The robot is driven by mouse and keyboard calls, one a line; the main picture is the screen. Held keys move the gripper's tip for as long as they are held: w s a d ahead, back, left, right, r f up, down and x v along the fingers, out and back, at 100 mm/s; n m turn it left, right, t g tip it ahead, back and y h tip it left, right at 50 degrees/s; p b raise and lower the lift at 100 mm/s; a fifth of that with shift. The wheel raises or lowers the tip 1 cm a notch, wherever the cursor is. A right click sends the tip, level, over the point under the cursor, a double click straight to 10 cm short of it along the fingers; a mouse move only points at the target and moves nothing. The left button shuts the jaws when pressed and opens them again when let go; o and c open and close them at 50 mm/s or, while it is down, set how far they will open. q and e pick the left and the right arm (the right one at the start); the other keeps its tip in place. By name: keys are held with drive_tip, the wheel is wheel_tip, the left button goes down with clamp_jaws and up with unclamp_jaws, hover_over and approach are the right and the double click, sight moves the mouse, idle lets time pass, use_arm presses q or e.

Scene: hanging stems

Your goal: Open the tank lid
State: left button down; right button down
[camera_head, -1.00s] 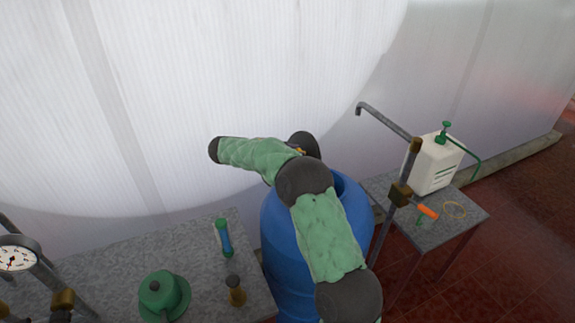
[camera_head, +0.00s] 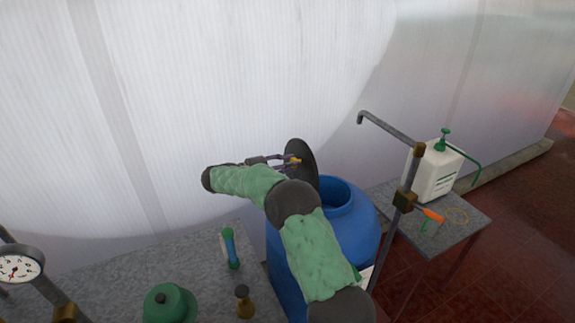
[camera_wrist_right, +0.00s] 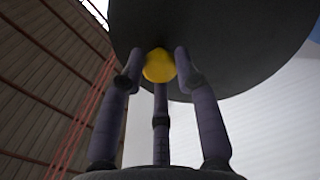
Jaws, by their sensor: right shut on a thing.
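The blue tank (camera_head: 345,235) stands in the middle of the head view, its round mouth (camera_head: 338,193) uncovered. The dark round lid (camera_head: 304,165) is tipped up steeply at the left side of the mouth; whether it touches the rim is hidden. My right gripper (camera_head: 291,161) is shut on the lid's yellow knob. In the right wrist view, the fingers (camera_wrist_right: 160,65) close around the yellow knob (camera_wrist_right: 159,66) under the dark lid disc (camera_wrist_right: 230,40). My left gripper is not in view.
A grey bench at the left holds a green round-topped object (camera_head: 170,303), a green-blue tube (camera_head: 230,248) and a small brass-coloured item (camera_head: 244,303). A bent grey pipe (camera_head: 385,127) rises right of the tank. A white sprayer (camera_head: 436,172) stands on the right-hand table.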

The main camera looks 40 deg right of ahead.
drive_tip(key=c, duration=0.9)
unclamp_jaws()
drive_tip(key=v, duration=1.2)
